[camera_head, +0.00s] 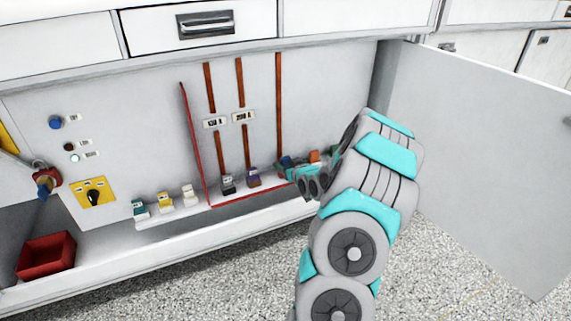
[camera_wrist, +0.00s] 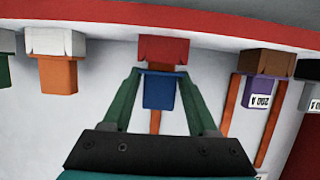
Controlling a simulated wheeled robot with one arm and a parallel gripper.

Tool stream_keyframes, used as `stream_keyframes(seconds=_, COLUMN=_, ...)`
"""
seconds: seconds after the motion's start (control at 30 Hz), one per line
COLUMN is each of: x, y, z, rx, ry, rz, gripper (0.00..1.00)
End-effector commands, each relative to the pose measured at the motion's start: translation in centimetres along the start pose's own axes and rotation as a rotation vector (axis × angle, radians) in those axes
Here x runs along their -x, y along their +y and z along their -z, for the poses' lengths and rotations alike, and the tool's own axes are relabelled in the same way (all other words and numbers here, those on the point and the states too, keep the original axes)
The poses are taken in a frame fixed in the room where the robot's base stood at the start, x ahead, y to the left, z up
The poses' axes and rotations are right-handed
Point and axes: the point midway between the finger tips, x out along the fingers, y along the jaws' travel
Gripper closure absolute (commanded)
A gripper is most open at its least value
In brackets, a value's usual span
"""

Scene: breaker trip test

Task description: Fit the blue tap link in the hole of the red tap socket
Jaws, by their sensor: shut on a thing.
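The blue tap link (camera_wrist: 159,91) is between the two green fingers of my gripper (camera_wrist: 161,75) in the wrist view, and the gripper is shut on it. The red tap socket (camera_wrist: 164,49) is directly beyond the link, in line with it. The link's far end comes up to the socket's near face; I cannot tell whether it is in the hole, which is hidden. In the head view, my gripper (camera_head: 284,170) is at the panel's lower ledge, with a small bit of blue (camera_head: 287,161) at its tip. The red socket cannot be made out clearly there.
A white socket with an orange link (camera_wrist: 58,73) and a brown socket with a purple link (camera_wrist: 262,90) flank the red one. Orange-brown bars (camera_head: 279,105) run up the panel. An open door (camera_head: 480,150) stands right. A red bin (camera_head: 46,257) is far left.

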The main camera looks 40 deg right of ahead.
Motion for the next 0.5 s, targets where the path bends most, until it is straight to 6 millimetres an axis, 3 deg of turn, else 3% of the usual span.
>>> stream_keyframes(seconds=0.3, x=-0.26, y=0.00, z=-0.73, rx=0.000, ry=0.000, rz=0.000, gripper=1.00)
stream_keyframes(seconds=0.33, x=-0.25, y=0.01, z=-0.69, rx=0.000, ry=0.000, rz=0.000, gripper=0.39)
stream_keyframes(seconds=0.5, x=-0.23, y=0.01, z=-0.63, rx=0.000, ry=0.001, rz=0.000, gripper=0.20)
